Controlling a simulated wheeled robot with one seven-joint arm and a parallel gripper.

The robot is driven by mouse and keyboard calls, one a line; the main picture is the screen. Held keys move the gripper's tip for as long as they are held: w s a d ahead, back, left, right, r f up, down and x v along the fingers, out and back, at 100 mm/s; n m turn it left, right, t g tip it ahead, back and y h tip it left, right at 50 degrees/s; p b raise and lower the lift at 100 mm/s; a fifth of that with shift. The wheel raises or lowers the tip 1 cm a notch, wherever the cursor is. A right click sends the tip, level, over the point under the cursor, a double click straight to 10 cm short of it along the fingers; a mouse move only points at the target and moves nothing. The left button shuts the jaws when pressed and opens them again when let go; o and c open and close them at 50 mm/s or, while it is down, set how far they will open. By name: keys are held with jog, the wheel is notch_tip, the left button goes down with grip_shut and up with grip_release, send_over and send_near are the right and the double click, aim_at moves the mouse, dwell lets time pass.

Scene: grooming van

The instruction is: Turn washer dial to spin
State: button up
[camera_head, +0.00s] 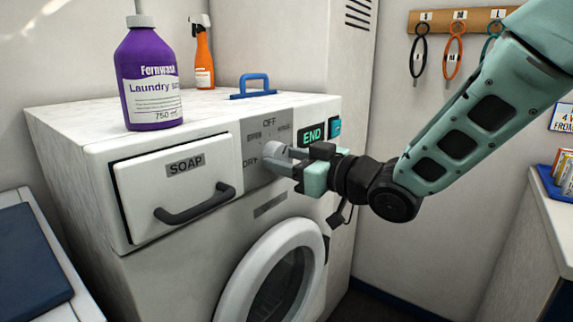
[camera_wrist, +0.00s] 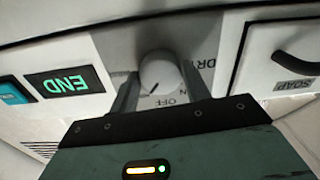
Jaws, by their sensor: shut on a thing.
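The washer dial (camera_wrist: 160,75) is a pale round knob on the grey panel (camera_head: 254,182) of the white washer. The wrist view shows it upside down between my two fingers, with its dark mark toward the lower left, just left of OFF. In the head view the dial (camera_head: 270,149) is partly hidden by my gripper (camera_head: 279,153), which is shut on it from the right. OFF stands above the dial and DRY at its left. Two small labels at its upper left and upper right are too blurred to read surely.
A green END display (camera_head: 312,134) and a blue button (camera_head: 335,128) are right of the dial. The soap drawer (camera_head: 165,190) is left; the round door (camera_head: 232,296) is below. A purple laundry bottle (camera_head: 150,60), orange spray bottle (camera_head: 204,60) and blue-handled item (camera_head: 254,80) stand on top.

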jog(key=n+b, duration=1.4)
jog(key=b, duration=0.1)
jog(key=shift+d+f, duration=0.1)
jog(key=shift+f, duration=0.05)
jog(key=shift+r+n+b, duration=0.2)
jog(key=shift+n+b, duration=0.9)
jog(key=shift+n, duration=0.3)
jog(key=o, duration=1)
jog(key=shift+r, duration=0.1)
